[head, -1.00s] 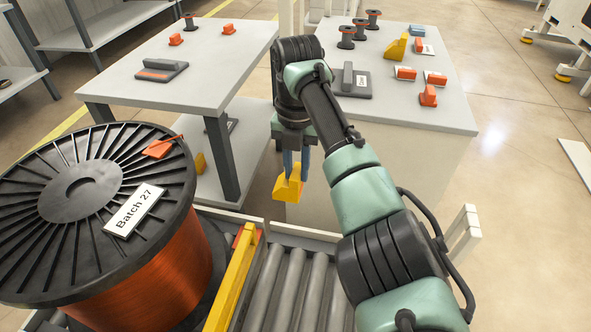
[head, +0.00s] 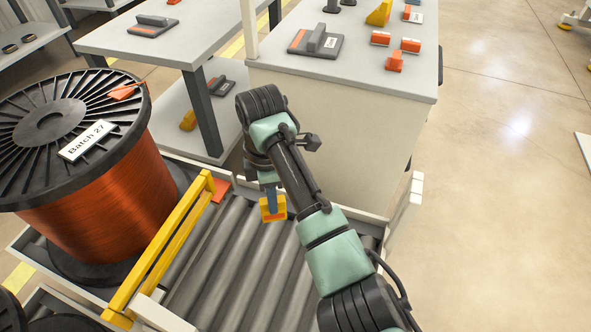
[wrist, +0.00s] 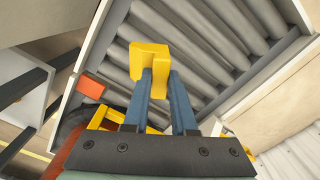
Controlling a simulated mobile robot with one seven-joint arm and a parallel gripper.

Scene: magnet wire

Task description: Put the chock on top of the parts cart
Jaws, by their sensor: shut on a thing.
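The yellow chock (head: 267,211) is held in my gripper (head: 271,194), above the roller conveyor in the head view. In the wrist view the chock (wrist: 149,56) sits between the blue fingertips, with grey rollers behind it. The fingers are shut on it. Two grey-topped work surfaces stand beyond the conveyor: one with legs and a lower shelf (head: 165,48) at left, one with a solid pale body (head: 345,72) at right. I cannot tell which of them is the parts cart. My gripper is in front of and lower than both tops.
A large copper wire spool (head: 85,205) stands at left on the conveyor (head: 235,270), beside a yellow bar (head: 160,250). The right top holds a dark block on a plate (head: 316,40), orange parts and another yellow wedge (head: 379,13). Open floor lies at right.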

